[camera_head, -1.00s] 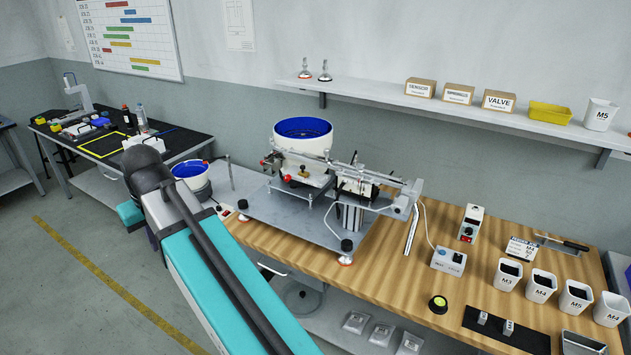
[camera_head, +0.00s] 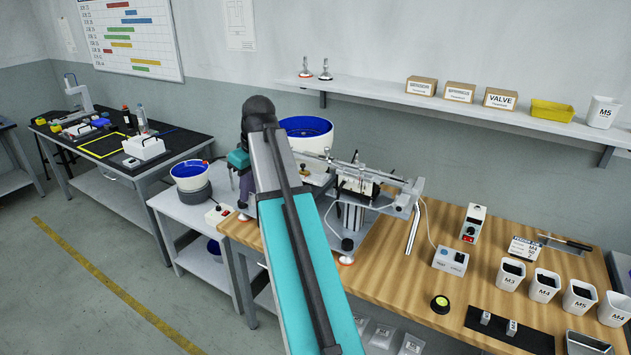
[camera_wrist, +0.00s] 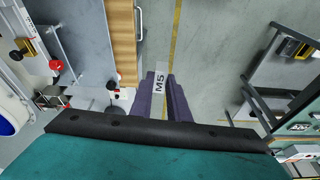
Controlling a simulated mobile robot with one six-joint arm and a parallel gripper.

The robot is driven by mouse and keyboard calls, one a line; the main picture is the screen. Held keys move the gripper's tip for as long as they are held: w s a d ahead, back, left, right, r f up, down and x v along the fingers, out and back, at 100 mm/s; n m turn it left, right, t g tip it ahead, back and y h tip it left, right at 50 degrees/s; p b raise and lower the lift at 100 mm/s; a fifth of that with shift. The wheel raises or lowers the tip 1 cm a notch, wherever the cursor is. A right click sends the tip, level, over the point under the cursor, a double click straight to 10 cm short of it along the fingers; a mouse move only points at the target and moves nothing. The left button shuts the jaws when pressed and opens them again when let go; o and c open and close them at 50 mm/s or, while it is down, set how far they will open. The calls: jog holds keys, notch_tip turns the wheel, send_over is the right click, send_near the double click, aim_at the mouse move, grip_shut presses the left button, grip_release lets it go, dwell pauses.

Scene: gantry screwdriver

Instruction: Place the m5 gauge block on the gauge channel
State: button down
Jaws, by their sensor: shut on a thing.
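The m5 gauge block (camera_wrist: 161,76) is a small pale piece marked "M5" between the purple fingers of my gripper (camera_wrist: 167,88) in the wrist view. My gripper is shut on it and holds it in the air, with the floor and the wooden bench edge far below. In the head view my arm hides most of the gripper and the block. The screw-feeding machine (camera_head: 372,180) stands on the wooden bench just right of my arm. I cannot tell which of its parts is the gauge channel.
Two small blocks (camera_head: 486,318) sit on a black mat (camera_head: 475,328) at the front right of the bench. White bins (camera_head: 510,275), a control box (camera_head: 450,259) and a round button (camera_head: 439,304) stand nearby. A blue-lined bowl (camera_head: 307,130) rises behind my arm.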

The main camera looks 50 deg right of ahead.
jog(key=s+d+r, duration=0.1)
jog(key=s+d, duration=0.4)
jog(key=d, duration=0.7)
jog(key=shift+d+r+n+b, duration=0.2)
jog(key=shift+n+b, duration=0.15)
jog(key=shift+n, duration=0.05)
jog(key=w+d+p, duration=0.1)
jog(key=d, duration=0.3)
jog(key=w+d+f+p, duration=0.1)
jog(key=w+d, duration=0.1)
jog(key=d, duration=0.3)
jog(key=w+d+p, duration=0.1)
jog(key=w+d, duration=0.1)
jog(key=d, duration=0.2)
jog(key=shift+d+f+p, duration=0.2)
jog(key=shift+d+p, duration=0.1)
jog(key=shift+d, duration=0.1)
jog(key=shift+w+d+p, duration=0.2)
jog(key=shift+d+p, duration=0.1)
jog(key=shift+d, duration=0.45)
jog(key=shift+a+f, duration=0.15)
jog(key=shift+f, duration=0.3)
jog(key=shift+f+p, duration=0.65)
jog(key=shift+f, duration=0.75)
jog(key=shift+f, duration=0.15)
jog(key=c, duration=1.7)
grip_release()
